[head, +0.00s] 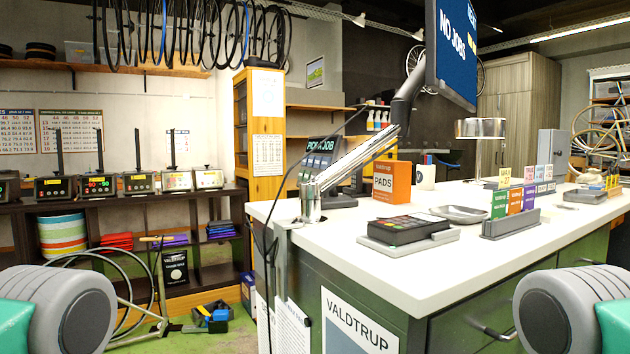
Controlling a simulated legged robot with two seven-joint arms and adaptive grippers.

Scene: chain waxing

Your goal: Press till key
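A black keypad unit with small coloured keys (405,228) lies on a pale base on the white counter (480,272). A dark angled screen reading "PICK A JOB" (323,147) stands behind it, at the counter's left end. I cannot tell which of the two is the till, and single keys are too small to read. Only grey and green rounded parts of my own arms show at the lower left and right corners. Neither gripper is in view, and nothing of mine touches the counter.
An orange "PADS" box (392,181), a grey dish (460,214) and a holder with coloured cards (511,222) stand on the counter. A slanted metal arm (350,165) rises at its left end. A large "NO JOBS" screen (457,45) hangs above. The counter's front strip is clear.

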